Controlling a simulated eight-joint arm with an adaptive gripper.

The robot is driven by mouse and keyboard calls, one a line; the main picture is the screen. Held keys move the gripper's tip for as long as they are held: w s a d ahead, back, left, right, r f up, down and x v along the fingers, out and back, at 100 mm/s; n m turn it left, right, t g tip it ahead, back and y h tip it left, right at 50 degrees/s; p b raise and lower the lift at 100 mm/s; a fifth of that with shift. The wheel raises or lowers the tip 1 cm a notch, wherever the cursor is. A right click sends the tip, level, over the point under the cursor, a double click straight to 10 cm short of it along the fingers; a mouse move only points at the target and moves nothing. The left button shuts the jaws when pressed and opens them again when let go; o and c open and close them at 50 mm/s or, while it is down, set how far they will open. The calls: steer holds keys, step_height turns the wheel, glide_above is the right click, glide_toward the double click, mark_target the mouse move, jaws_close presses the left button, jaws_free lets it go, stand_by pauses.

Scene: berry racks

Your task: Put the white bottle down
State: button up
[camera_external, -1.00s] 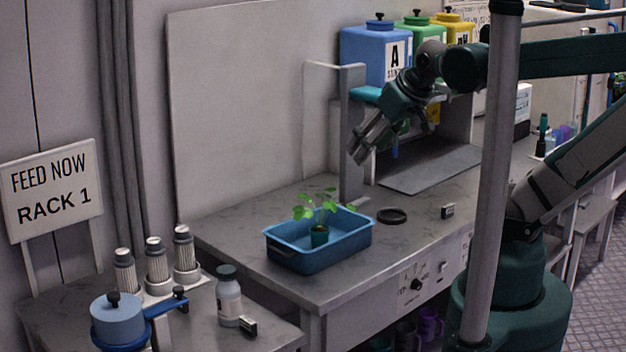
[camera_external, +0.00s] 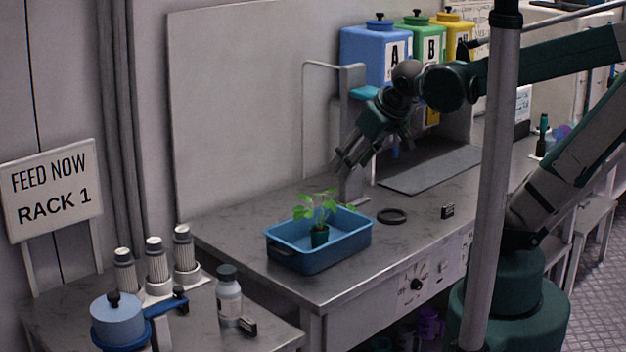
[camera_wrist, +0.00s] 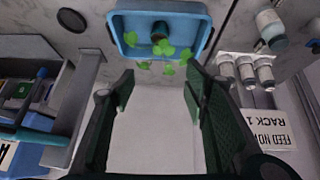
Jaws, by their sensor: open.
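The white bottle (camera_external: 229,297) with a dark grey cap stands upright on the lower front-left table, beside a small black block. It also shows at the upper right of the wrist view (camera_wrist: 270,24). My gripper (camera_external: 341,168) is open and empty, in the air above the back of the bench, behind the blue tray and well away from the bottle. In the wrist view its two fingers (camera_wrist: 157,82) are spread with nothing between them.
A blue tray (camera_external: 290,262) with a small potted plant (camera_external: 320,232) stands on the bench. A black ring (camera_external: 392,216) and a small black block (camera_external: 448,212) lie right of it. White-capped cylinders (camera_external: 155,262) and a blue pot (camera_external: 117,320) stand near the bottle.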

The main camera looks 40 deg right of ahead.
steer(key=w+a+f+h+b, duration=0.1)
steer(key=w+a+f+b, duration=0.3)
steer(key=a+f, duration=0.3)
steer(key=t+y+b, duration=0.1)
steer(key=t+b, duration=0.6)
steer(key=b, duration=0.2)
glide_toward(231, 272)
steer(key=w, duration=0.1)
steer(key=w+d+f, duration=0.1)
steer(key=w, duration=0.2)
steer(key=shift+w+d+f, duration=0.15)
steer(key=shift+d+f, duration=0.05)
steer(key=shift+d, duration=0.05)
steer(key=shift+s+a+f+y, duration=0.1)
steer(key=shift+s+a+y, duration=0.2)
steer(key=shift+a, duration=0.15)
steer(key=shift+w, duration=0.1)
steer(key=shift+b+x, duration=0.45)
steer(key=shift+x, duration=0.8)
steer(key=shift+b+x, duration=0.4)
steer(key=shift+x, duration=2.2)
